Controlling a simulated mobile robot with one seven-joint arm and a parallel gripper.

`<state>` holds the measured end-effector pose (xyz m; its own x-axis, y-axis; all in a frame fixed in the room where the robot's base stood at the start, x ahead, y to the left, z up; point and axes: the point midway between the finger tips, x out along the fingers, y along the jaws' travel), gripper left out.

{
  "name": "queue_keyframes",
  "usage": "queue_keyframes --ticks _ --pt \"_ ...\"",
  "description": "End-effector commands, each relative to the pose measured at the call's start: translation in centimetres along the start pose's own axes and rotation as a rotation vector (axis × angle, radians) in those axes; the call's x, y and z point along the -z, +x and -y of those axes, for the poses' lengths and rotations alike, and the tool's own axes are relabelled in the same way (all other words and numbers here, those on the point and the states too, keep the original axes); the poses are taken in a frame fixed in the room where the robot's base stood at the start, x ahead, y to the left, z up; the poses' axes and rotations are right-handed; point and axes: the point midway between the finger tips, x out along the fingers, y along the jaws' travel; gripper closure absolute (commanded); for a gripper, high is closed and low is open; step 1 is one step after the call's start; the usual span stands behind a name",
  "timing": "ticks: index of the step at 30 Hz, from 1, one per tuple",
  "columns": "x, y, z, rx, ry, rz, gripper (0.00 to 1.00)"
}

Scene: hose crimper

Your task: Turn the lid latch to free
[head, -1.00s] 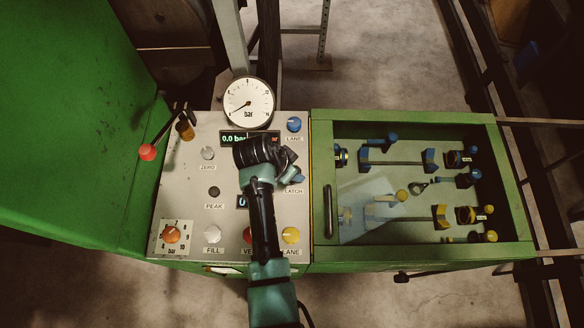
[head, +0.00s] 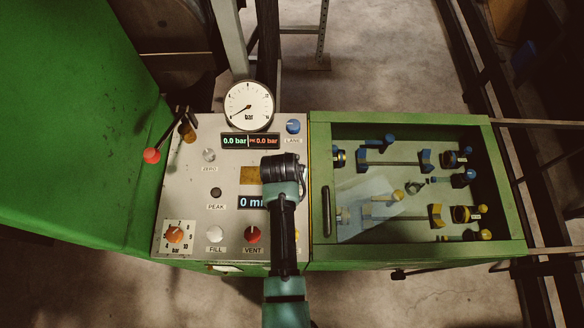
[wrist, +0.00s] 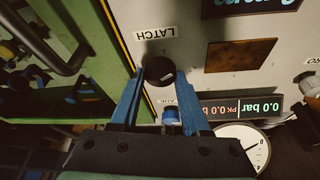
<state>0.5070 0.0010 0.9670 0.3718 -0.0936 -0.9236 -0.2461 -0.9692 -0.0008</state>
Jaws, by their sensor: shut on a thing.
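The lid latch is a dark round knob (wrist: 158,66) with a small pale mark on its face, beside the LATCH label (wrist: 140,33) in the wrist view. My gripper (wrist: 160,74) has its two blue fingers on either side of the knob and is shut on it. In the head view my wrist and arm cover the latch and its label. The lid is a green-framed cover (head: 400,119) with a clear pane on the right. It looks closed, with a dark bar handle (head: 326,211) at its left side.
The blue LANE knob (head: 293,126) is close by and shows between my fingers in the wrist view (wrist: 171,115). A pressure gauge (head: 249,105) and pressure display (head: 250,141) stand above. A red VENT knob (head: 253,235) and FILL button (head: 215,234) are lower left.

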Motion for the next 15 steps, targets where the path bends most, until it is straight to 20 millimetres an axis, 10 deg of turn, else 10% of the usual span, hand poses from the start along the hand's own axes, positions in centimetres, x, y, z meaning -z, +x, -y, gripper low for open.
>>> queue_keyframes --ticks 15 --pt "0.1 0.1 -0.4 0.188 -0.45 0.001 1.0"
